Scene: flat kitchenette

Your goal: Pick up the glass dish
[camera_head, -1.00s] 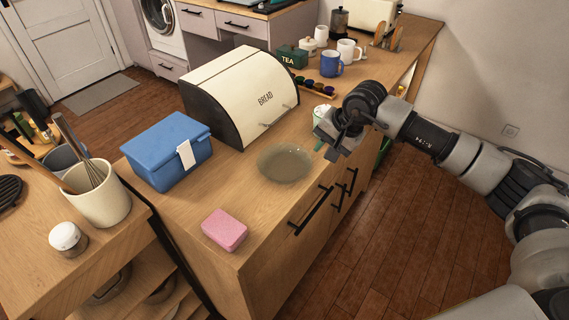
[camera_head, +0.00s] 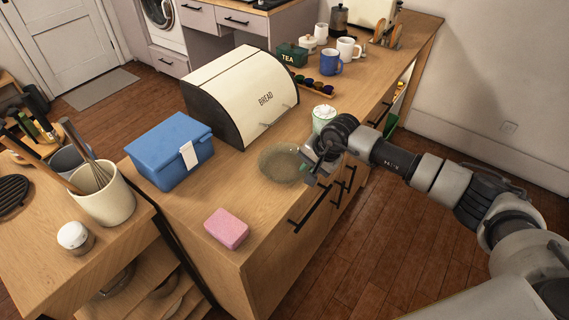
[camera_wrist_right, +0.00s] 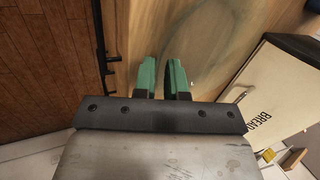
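The glass dish (camera_head: 280,164) is round, shallow and see-through. It lies on the wooden counter in front of the bread box, near the drawer edge. In the right wrist view the dish (camera_wrist_right: 207,42) shows as a faint oval just beyond the fingers. My right gripper (camera_head: 311,178) is at the dish's right side, by the counter edge. In the wrist view the right gripper's green fingers (camera_wrist_right: 162,68) stand a little apart with nothing visible between them. I cannot tell whether a finger touches the rim. My left gripper is not in view.
The cream bread box (camera_head: 243,95) stands behind the dish. A blue box (camera_head: 170,152) is to the left and a pink sponge (camera_head: 227,228) in front. A pale green cup (camera_head: 323,117) stands close behind my right gripper. Black drawer handles (camera_head: 311,205) stick out below the counter edge.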

